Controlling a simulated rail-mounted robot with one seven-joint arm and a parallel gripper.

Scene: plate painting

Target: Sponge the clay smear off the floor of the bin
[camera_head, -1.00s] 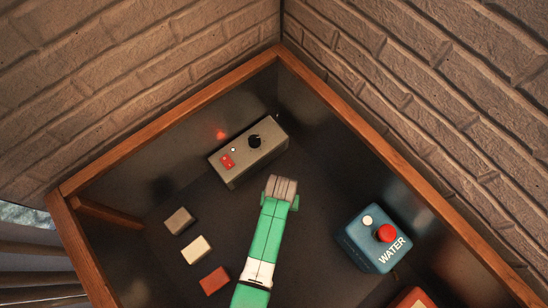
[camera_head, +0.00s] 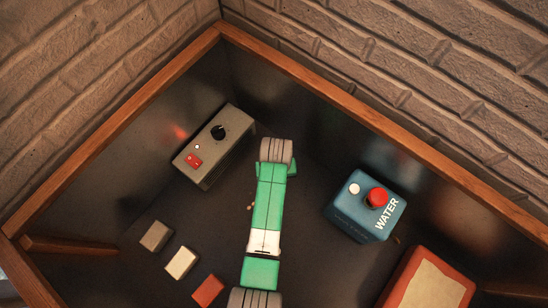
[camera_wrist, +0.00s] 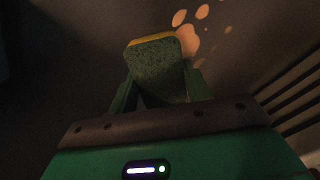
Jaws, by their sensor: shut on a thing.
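My gripper (camera_wrist: 160,88) is shut on a sponge (camera_wrist: 155,62), which has a dark green face and a yellow edge. The sponge is in the middle of the wrist view. The clay smear (camera_wrist: 188,42) shows there as several pale orange blotches just beyond and right of the sponge; whether they touch cannot be told. In the head view, small tan specks (camera_head: 250,207) of it show left of my green arm. My arm hides the sponge and fingers there. The bin (camera_head: 120,118) has a dark floor and walls with a wooden rim.
A grey box with a knob (camera_head: 236,137) stands left of my arm. A blue WATER box (camera_head: 350,215) with a red button stands right. Grey (camera_head: 155,236), cream (camera_head: 181,262) and red (camera_head: 208,290) blocks lie lower left. A red-edged tray (camera_head: 402,275) is lower right.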

